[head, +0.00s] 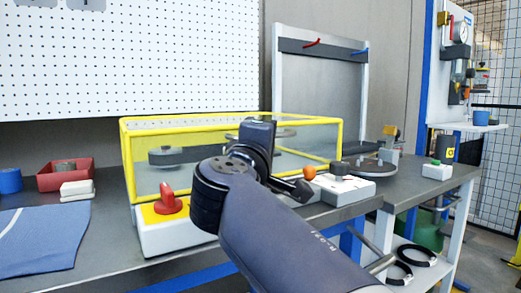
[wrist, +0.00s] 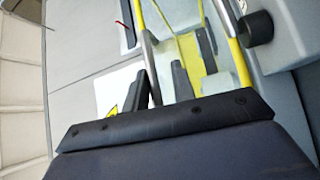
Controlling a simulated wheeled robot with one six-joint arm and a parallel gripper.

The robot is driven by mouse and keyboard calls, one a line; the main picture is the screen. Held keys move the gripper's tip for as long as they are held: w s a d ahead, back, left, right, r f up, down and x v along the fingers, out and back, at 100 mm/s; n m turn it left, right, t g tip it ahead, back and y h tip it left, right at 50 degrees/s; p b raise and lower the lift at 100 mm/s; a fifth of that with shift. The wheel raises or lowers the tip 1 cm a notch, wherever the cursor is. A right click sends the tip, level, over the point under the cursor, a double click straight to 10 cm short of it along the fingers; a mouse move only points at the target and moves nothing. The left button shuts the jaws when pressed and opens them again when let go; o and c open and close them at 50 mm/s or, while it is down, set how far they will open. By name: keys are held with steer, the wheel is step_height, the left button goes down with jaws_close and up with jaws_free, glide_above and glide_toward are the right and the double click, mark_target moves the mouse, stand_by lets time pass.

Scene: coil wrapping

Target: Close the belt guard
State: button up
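The belt guard (head: 230,121) is a clear box with a yellow frame on the bench, over a dark pulley and belt (head: 175,156). My arm hides part of its front, so I cannot tell whether it is fully down. In the head view my wrist stands in front of the guard and hides my fingertips.
A red rotary switch (head: 170,201) on a yellow and white box stands at the guard's front left. An orange knob (head: 308,172) and a white block with a dark knob (head: 340,186) stand right. A red bin (head: 66,180) and blue cloth (head: 42,240) lie left.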

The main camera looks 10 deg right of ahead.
steer(key=p+v, duration=0.1)
steer(key=v, duration=0.9)
steer(key=shift+p, duration=0.35)
steer(key=shift+b+x, duration=0.95)
steer(key=shift+x, duration=4.4)
